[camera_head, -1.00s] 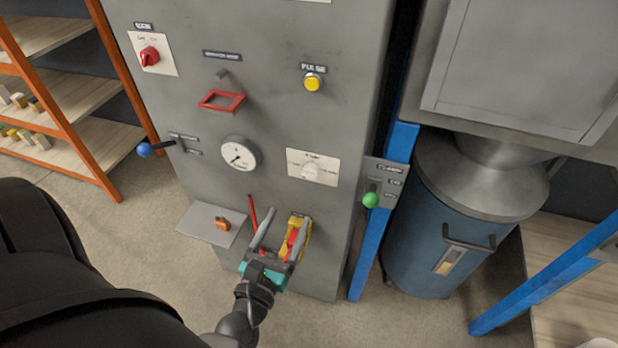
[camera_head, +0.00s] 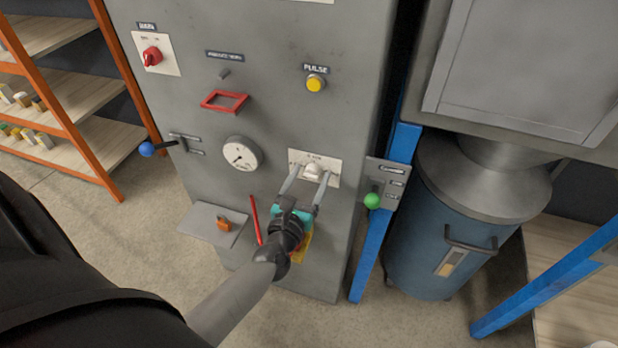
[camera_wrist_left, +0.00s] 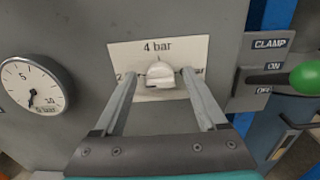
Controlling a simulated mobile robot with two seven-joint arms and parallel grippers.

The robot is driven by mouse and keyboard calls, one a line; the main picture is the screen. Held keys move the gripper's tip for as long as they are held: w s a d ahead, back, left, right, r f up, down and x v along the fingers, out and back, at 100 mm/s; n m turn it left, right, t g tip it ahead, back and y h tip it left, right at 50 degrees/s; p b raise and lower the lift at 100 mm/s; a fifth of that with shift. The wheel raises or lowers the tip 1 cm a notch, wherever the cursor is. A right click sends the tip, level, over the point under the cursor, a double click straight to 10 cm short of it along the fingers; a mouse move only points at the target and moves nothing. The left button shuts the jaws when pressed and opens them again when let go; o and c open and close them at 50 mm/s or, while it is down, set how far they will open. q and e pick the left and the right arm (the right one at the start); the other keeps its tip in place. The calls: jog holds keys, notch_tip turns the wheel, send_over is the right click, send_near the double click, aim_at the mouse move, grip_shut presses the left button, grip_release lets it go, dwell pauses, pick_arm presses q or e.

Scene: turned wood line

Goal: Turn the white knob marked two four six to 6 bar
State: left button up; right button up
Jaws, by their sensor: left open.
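The white knob (camera_head: 312,171) sits on a white plate (camera_head: 331,163) on the grey cabinet front. In the left wrist view the knob (camera_wrist_left: 160,73) is below the label "4 bar"; a "2" shows at left and the right label is partly hidden by a finger. My left gripper (camera_head: 311,178) is open, its two fingers on either side of the knob. In the left wrist view the fingertips of the left gripper (camera_wrist_left: 159,78) flank the knob with gaps visible. I cannot tell whether they touch it. My right gripper is not in view.
A round pressure gauge (camera_head: 242,154) is left of the knob. A clamp lever with a green ball (camera_head: 372,201) is close on the right. A small shelf (camera_head: 212,224) with an orange item and a red rod (camera_head: 255,219) are below. A blue drum (camera_head: 440,235) stands right.

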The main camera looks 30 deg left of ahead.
pick_arm(q)
jog(key=shift+c, duration=0.3)
grip_shut()
dwell(0.3)
